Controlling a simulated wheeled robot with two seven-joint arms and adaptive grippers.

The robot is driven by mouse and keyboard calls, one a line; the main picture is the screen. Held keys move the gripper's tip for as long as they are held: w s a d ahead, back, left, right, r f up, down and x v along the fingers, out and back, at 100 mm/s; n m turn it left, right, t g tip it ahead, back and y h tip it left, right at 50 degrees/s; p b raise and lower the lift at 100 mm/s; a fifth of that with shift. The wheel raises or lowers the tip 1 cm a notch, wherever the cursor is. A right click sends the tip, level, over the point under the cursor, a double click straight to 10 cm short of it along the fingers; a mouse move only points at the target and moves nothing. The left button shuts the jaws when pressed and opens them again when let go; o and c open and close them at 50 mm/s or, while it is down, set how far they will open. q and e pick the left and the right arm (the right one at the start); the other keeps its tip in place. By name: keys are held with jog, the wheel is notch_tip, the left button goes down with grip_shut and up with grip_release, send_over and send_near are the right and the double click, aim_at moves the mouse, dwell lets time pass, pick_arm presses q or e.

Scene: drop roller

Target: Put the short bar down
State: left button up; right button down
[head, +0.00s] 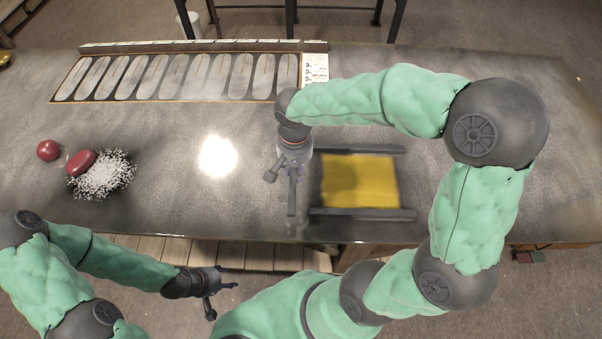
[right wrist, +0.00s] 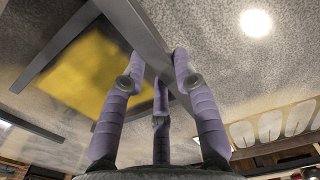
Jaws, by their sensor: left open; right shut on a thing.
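My right gripper (head: 288,174) is shut on a short dark grey bar (head: 292,199), which points toward the table's front edge. In the right wrist view the short bar (right wrist: 140,27) runs between my fingers (right wrist: 163,80). The bar is beside the left side of a yellow patch (head: 358,182). A longer dark bar lies along the patch's far edge (head: 375,150) and another along its near edge (head: 362,213). I cannot tell whether the short bar touches the table. My left gripper (head: 222,292) is open and empty, off the table's front edge.
On the grey table (head: 200,215), a framed row of pale ovals (head: 180,77) lies at the back left. A red ball (head: 48,150), a red oblong (head: 81,163) and a pile of white grains (head: 103,176) are at the left. The table's middle left is clear.

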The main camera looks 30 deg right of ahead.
jog(key=w+d+f, duration=0.1)
jog(key=d+f, duration=0.1)
jog(key=f, duration=0.1)
jog(key=w+d+f+b, duration=0.1)
jog(key=f, duration=0.1)
jog(key=shift+w, duration=0.3)
jog(key=shift+f+b, duration=0.3)
jog(key=shift+f, duration=1.25)
jog(key=shift+f, duration=0.2)
jog(key=c, duration=1)
grip_release()
jog(key=shift+o, duration=0.2)
